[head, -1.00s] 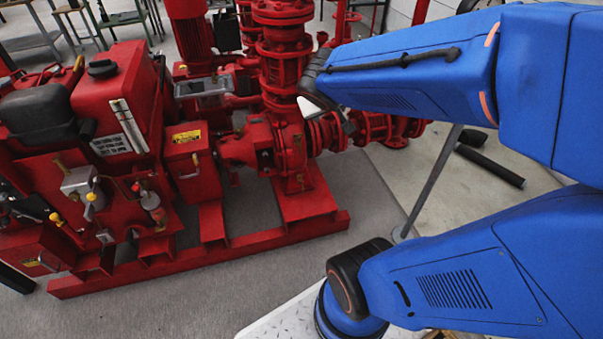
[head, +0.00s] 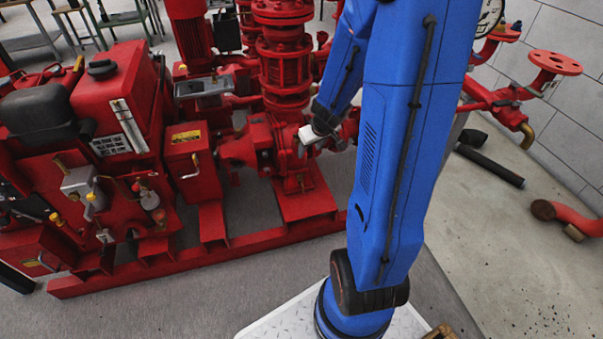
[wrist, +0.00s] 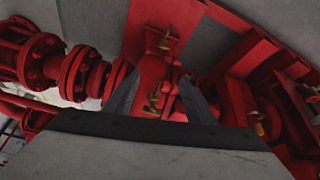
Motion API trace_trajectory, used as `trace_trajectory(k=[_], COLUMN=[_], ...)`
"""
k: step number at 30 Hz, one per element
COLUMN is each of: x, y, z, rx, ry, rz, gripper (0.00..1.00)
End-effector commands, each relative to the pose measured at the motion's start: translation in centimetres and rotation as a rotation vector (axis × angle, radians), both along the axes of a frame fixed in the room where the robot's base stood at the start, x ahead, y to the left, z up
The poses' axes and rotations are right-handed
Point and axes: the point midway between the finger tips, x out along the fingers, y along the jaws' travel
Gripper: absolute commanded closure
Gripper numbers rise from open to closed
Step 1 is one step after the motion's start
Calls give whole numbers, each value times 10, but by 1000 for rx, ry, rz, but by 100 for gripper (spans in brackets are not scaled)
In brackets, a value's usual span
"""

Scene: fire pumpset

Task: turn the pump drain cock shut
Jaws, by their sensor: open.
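Two small brass cocks show on the red pump in the wrist view. The upper brass cock (wrist: 164,40) is beyond my fingertips, and the lower brass cock (wrist: 153,102) appears between my fingers. I cannot tell which is the pump drain cock. My gripper (wrist: 160,82) is open, its two grey fingers apart and pointing at the pump, with nothing visibly held. In the head view, my gripper (head: 302,150) is beside the red pump casing (head: 262,142), at its right. The cocks are too small or hidden to make out there.
Red flanged pipes (wrist: 45,60) crowd the left of the wrist view. The red base frame (head: 190,262) runs along the floor. A red engine (head: 115,95) with valves stands at the left. The grey floor (head: 200,300) in front is clear.

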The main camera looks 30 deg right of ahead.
Motion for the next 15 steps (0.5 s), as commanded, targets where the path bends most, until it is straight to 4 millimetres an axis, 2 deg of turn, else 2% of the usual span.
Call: trace_trajectory(k=[5, 15], x=[-8, -1], y=[1, 2], z=[-15, -32], rx=[29, 34], ry=[46, 46], rz=[6, 6], gripper=[50, 50])
